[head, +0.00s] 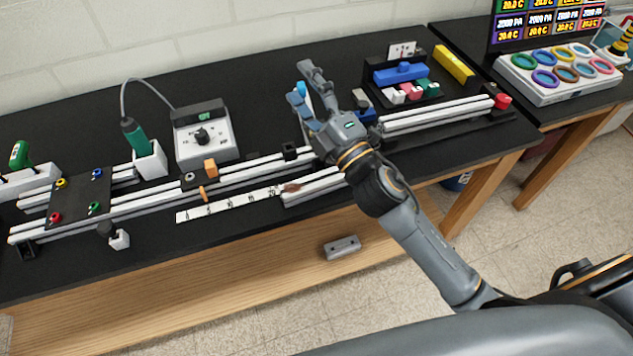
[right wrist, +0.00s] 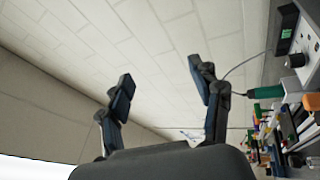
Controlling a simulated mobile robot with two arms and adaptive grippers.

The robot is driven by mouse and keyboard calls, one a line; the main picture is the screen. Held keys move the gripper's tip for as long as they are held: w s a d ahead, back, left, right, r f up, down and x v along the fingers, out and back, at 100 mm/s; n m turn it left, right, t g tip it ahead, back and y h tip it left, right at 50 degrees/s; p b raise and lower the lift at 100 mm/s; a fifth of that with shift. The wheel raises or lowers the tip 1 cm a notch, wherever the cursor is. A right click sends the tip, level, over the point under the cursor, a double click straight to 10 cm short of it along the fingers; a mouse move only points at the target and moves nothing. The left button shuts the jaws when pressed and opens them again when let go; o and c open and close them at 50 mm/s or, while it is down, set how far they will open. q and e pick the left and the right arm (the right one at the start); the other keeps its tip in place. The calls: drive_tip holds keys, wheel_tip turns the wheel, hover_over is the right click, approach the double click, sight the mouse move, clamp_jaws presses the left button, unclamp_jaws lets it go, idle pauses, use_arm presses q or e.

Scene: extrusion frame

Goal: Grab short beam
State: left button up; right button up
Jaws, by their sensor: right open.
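A short silvery beam (head: 315,187) lies on the black bench near its front edge, beside the long frame rails. Part of it is hidden behind my right arm. My right gripper (head: 302,78) is raised above the bench, behind and above this beam and clear of it. In the right wrist view its two fingers (right wrist: 160,78) stand wide apart with nothing between them, and the wall is behind them. My left gripper is not in view.
Long rails (head: 150,203) run along the bench. A white ruler strip (head: 228,204), a grey control box (head: 203,137) and a soldering iron holder (head: 150,160) stand left. A parts tray (head: 433,97) stands right. A grey block (head: 342,246) lies below the bench.

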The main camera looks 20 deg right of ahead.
drive_tip(key=a+r+n+g+y, duration=0.45)
drive_tip(key=a+n+y, duration=0.25)
drive_tip(key=n+y, duration=0.45)
drive_tip(key=s+a+n+g, duration=0.25)
drive_tip(key=n+g, duration=0.25)
drive_tip(key=n, duration=0.3)
drive_tip(key=n+g+h, duration=1.2)
drive_tip(key=n+h, duration=0.2)
drive_tip(key=n, duration=0.2)
approach(317, 180)
drive_tip(key=p+x, duration=0.2)
drive_tip(key=x, duration=0.2)
drive_tip(key=shift+s+a+f+p, duration=0.2)
drive_tip(key=shift+a+f+p, duration=0.1)
drive_tip(key=shift+p, duration=0.1)
drive_tip(key=p+x, duration=0.3)
drive_tip(key=x, duration=0.1)
drive_tip(key=shift+w+f, duration=0.2)
drive_tip(key=shift+f, duration=0.15)
drive_tip(key=shift+a+f, duration=0.1)
drive_tip(key=shift+f, duration=0.3)
drive_tip(key=shift+c, duration=0.4)
